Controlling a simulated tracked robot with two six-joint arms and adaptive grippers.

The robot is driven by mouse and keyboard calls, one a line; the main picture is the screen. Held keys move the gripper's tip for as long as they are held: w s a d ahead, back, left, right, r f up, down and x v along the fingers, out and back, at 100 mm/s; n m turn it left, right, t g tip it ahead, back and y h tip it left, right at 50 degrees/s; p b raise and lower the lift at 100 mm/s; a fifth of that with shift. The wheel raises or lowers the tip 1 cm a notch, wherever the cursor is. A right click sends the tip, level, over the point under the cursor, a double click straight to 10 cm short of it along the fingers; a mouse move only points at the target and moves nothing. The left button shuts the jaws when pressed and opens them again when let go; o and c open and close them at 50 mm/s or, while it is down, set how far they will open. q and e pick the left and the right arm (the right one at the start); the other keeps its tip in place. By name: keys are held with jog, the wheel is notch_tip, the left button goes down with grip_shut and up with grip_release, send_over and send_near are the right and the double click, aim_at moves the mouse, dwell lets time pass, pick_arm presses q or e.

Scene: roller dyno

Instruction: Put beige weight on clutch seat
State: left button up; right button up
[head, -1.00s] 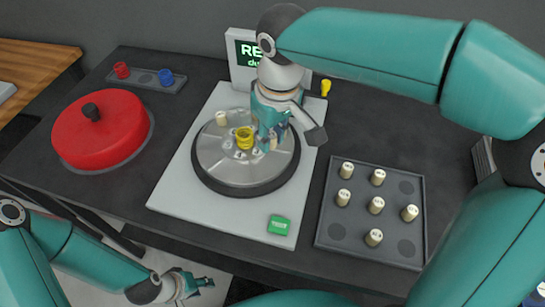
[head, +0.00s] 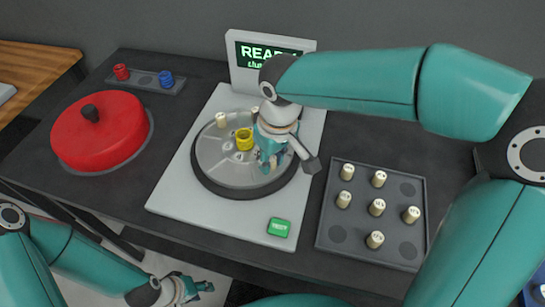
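The round grey rotor (head: 215,160) sits on the white dyno base (head: 172,193), with a yellow part (head: 244,139) at its centre. One beige weight (head: 221,119) stands on the rotor's upper left, and another (head: 255,112) shows partly behind my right gripper. My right gripper (head: 268,165) points down over the rotor's right side; its fingertips are small here and what lies between them is hidden. Several beige weights (head: 377,207) stand in the dark tray (head: 334,262). My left gripper (head: 203,287) is low at the left, away from the table top, apparently open and empty.
A red lid with a black knob (head: 100,135) lies at the left. A small rack holds a red part (head: 121,72) and a blue part (head: 166,78). A screen (head: 247,57) reading READY stands behind the base. A green button (head: 279,227) is at its front.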

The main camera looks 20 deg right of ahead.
jog(key=o, duration=0.4)
jog(key=r, duration=0.4)
jog(key=s+r+p, duration=0.1)
jog(key=r, duration=0.7)
jog(key=shift+s+d+r, duration=0.1)
jog(key=shift+s+d, duration=0.15)
